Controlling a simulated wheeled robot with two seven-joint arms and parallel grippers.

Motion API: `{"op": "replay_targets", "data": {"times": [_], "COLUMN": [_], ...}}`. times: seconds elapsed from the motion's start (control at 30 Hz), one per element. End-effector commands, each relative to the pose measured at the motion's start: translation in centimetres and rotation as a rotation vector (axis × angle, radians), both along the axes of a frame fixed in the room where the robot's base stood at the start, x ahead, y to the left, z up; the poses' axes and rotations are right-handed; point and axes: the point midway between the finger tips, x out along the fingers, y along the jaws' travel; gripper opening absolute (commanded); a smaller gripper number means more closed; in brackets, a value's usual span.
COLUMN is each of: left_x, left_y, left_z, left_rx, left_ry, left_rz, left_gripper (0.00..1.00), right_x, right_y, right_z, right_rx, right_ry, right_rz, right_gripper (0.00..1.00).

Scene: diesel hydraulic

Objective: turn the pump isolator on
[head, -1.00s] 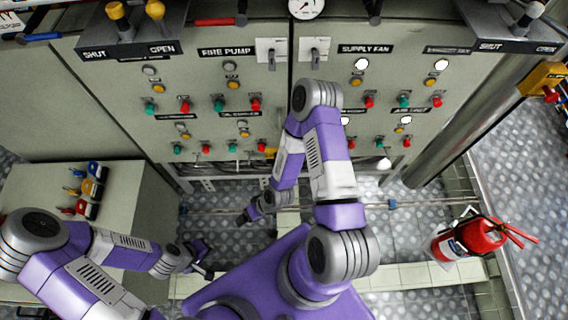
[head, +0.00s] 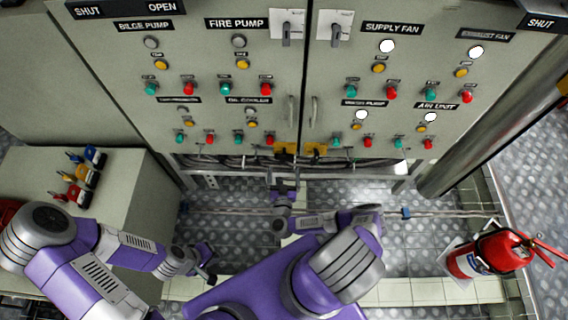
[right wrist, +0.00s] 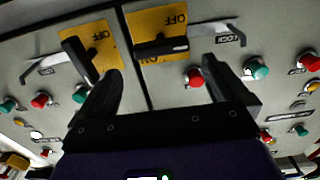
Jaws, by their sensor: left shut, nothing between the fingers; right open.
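Two yellow isolator plates with black handles sit low on the cabinet, on either side of the door seam: the left plate (head: 285,149) and the right plate (head: 316,150). In the right wrist view, one plate (right wrist: 102,37) has a slanted handle and the other plate (right wrist: 171,22) has a nearly level handle, with upside-down OFF lettering. I cannot tell which is the pump's. My right gripper (head: 283,187) is open and empty in front of and below the plates; its fingers (right wrist: 163,85) show apart. My left gripper (head: 207,266) is shut and empty at lower left, away from the cabinet.
Buttons and lamps (head: 226,88) cover the cabinet doors. Two grey door handles (head: 314,110) stand just above the plates.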

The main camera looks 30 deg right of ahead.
Motion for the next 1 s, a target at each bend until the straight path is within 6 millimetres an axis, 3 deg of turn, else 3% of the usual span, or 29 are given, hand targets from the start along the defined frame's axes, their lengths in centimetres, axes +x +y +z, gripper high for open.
{"op": "replay_targets", "data": {"times": [0.3,0.67,1.0], "left_x": [0.0,0.0,0.0], "left_y": [0.0,0.0,0.0], "left_z": [-1.6,-1.7,-1.7], "left_rx": [0.0,0.0,0.0], "left_ry": [0.0,0.0,0.0], "left_rz": [0.0,0.0,0.0], "left_gripper": [0.0,0.0,0.0], "right_x": [4.0,4.7,4.7], "right_y": [-2.4,-2.8,-2.8], "right_z": [-0.2,0.0,0.0], "right_rx": [0.0,0.002,0.003], "right_ry": [0.0,0.001,0.001], "right_rz": [0.003,0.005,0.006], "right_gripper": [1.0,1.0,0.55]}}
